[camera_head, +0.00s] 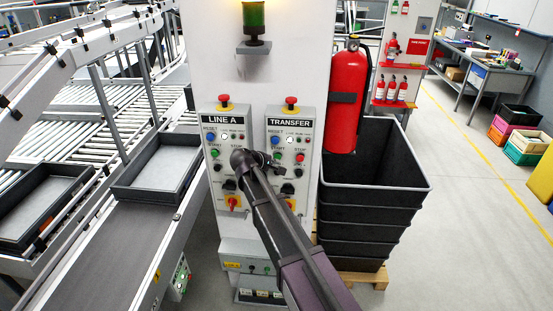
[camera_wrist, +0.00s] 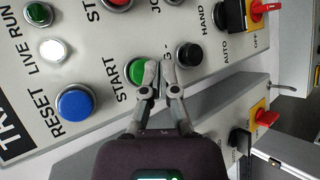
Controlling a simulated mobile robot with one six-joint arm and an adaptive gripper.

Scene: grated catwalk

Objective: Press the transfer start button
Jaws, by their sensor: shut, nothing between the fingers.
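The TRANSFER panel (camera_head: 290,122) is a light grey box on the white column, right of the LINE A panel. Its green start button (camera_wrist: 138,70) shows in the wrist view under the START label, next to the blue RESET button (camera_wrist: 75,103). My gripper (camera_wrist: 165,70) is shut and empty. Its fingertips lie just right of the green button in the wrist view, overlapping its right edge. I cannot tell whether they touch the button or the panel. In the head view my gripper (camera_head: 272,159) reaches across to the panel's left side and partly hides the button area.
The LINE A panel (camera_head: 224,118) stands close on the left with matching buttons. A red extinguisher (camera_head: 345,95) and stacked black bins (camera_head: 372,210) stand to the right. A conveyor tray (camera_head: 155,165) is left.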

